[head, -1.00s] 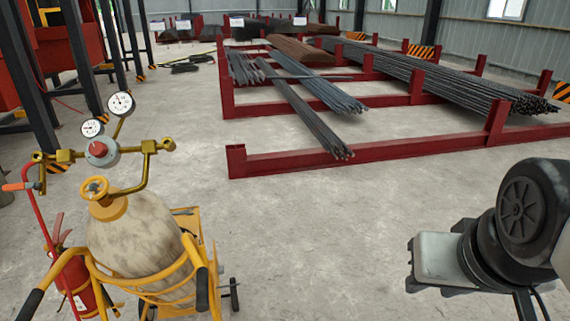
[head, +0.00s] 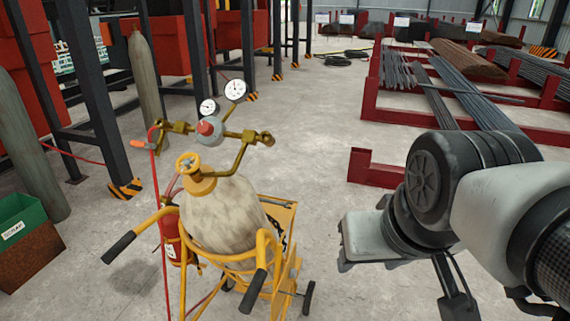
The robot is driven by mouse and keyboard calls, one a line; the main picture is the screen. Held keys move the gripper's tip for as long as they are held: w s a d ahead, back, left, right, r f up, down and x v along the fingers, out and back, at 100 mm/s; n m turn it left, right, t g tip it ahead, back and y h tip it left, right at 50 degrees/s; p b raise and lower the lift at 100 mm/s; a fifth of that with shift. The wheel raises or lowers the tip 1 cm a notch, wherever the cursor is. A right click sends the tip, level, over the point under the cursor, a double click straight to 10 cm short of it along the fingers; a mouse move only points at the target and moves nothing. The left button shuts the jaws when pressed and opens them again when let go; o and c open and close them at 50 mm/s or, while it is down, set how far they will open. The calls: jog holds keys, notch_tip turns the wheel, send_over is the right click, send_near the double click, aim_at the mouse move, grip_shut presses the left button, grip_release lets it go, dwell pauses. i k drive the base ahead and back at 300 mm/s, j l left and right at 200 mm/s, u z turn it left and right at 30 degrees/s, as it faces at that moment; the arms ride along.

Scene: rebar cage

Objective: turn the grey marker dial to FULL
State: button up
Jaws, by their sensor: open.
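No dial marked FULL can be made out. A round grey regulator body with a red centre (head: 207,130) sits on brass fittings above a worn beige gas cylinder (head: 225,215). Two white-faced gauges, a larger one (head: 235,90) and a smaller one (head: 208,106), stand above it; their markings are too small to read. A yellow valve handwheel (head: 190,165) tops the cylinder. My gripper (head: 368,264) is at the right of the cart, apart from it, pointing down-left. It is open and holds nothing visible; its fingertips are mostly hidden below its pale housing.
The cylinder rides on a yellow cart (head: 283,215) with black handles, a red extinguisher (head: 172,235) beside it. A green bin (head: 20,222) and tall grey cylinders (head: 35,160) stand left. Red rebar racks (head: 376,170) are at right. Floor between cart and racks is clear.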

aim_at(293, 273)
jog(key=k+l+u, duration=0.35)
jog(key=k, duration=0.6)
jog(key=i+l, duration=0.1)
jog(key=i, duration=0.5)
jog(key=i+l+u, duration=0.1)
jog(key=i, duration=0.45)
